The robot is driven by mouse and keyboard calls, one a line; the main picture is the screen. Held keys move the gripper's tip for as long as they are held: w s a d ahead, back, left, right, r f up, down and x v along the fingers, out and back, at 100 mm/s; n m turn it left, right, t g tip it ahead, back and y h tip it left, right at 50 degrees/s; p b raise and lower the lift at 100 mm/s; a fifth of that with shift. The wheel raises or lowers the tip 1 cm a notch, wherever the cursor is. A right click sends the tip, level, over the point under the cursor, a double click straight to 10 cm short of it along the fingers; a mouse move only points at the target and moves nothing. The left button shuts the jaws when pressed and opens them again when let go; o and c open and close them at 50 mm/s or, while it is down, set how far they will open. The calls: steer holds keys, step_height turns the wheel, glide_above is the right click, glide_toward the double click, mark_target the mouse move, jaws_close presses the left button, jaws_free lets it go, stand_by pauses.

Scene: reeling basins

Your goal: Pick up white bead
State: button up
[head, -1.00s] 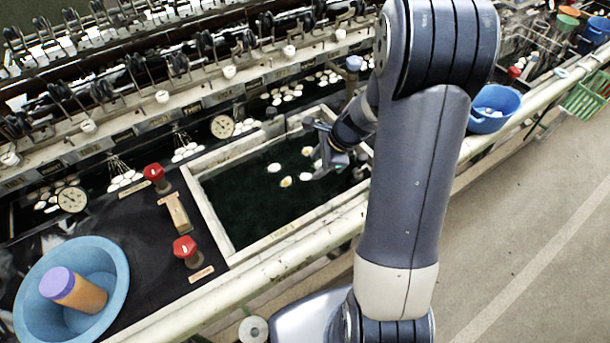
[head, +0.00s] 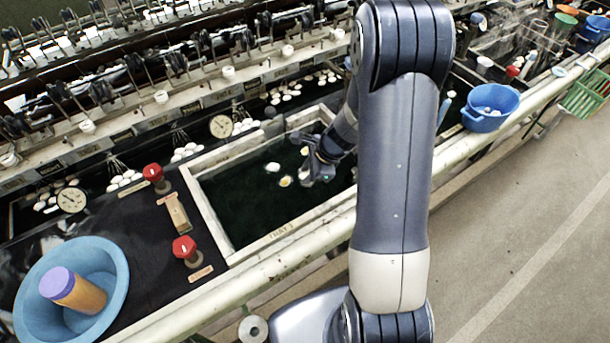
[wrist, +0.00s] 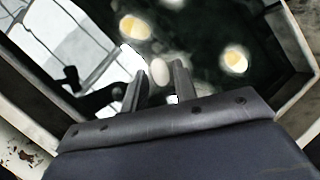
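A small white oval bead (wrist: 160,72) shows in the wrist view, between and just beyond the two fingertips of my gripper (wrist: 160,84). The fingers are apart, with a gap on both sides of the bead. In the head view my gripper (head: 313,166) hangs low over the dark basin (head: 240,212), close to several pale floating pieces. A white piece (head: 272,167) and a yellow-centred one (head: 285,181) lie to its left. I cannot tell which piece in the head view is the one between my fingers; the gripper partly hides that spot.
The basin's pale rim (head: 205,213) surrounds the gripper's area. Red knobs (head: 184,247) stand on the black counter at left, near a blue bowl (head: 118,282) holding an orange cylinder (head: 85,295). A blue tub (head: 482,122) sits at right.

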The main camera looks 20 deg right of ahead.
steer(key=c, duration=0.3)
step_height(320, 180, up, 10)
steer(key=shift+r+p, duration=0.1)
steer(key=shift+p, duration=0.35)
stand_by(0.9)
